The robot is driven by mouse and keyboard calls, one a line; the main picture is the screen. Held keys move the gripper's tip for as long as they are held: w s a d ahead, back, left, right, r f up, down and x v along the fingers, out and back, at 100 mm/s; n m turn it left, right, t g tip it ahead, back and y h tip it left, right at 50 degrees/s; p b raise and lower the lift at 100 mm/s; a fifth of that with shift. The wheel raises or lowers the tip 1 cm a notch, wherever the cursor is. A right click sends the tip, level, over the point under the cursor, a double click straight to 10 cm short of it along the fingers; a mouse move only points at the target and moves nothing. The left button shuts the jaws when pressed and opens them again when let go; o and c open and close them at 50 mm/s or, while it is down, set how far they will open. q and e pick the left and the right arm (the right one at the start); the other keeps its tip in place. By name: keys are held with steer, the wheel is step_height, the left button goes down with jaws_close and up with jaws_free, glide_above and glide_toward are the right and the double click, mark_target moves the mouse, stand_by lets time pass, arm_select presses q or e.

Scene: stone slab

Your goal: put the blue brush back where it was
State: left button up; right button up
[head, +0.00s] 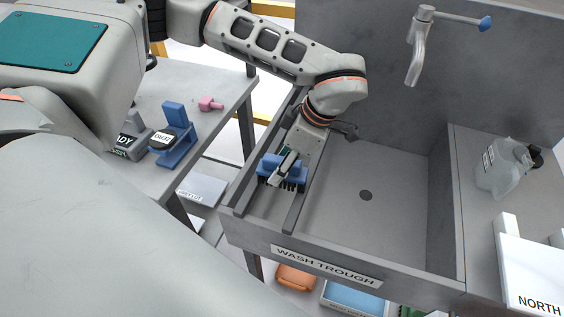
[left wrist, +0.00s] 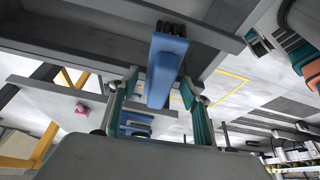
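The blue brush (head: 268,168) has dark bristles that point down. It sits at the two dark rails along the left side of the wash trough (head: 385,200). In the left wrist view the blue brush (left wrist: 161,72) shows its long side between my fingers, with bristles at the far end. My left gripper (head: 284,168) reaches down over the brush's middle and hides part of it. In the left wrist view my left gripper (left wrist: 158,88) has its teal fingers spread on either side of the brush, with a visible gap at the left finger. My right gripper is not in view.
A grey tap (head: 417,55) rises behind the trough. A clear jug (head: 500,165) and a white "NORTH" block (head: 530,275) stand on the right ledge. The left table (head: 225,110) holds a blue stand (head: 175,140) and a pink piece (head: 210,104). The trough floor is clear.

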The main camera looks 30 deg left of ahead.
arm_select(q)
steer(key=shift+f, duration=0.15)
steer(key=b+v, duration=0.1)
steer(key=v, duration=0.7)
steer(key=shift+d, duration=0.15)
steer(key=shift+f, duration=0.1)
stand_by(0.3)
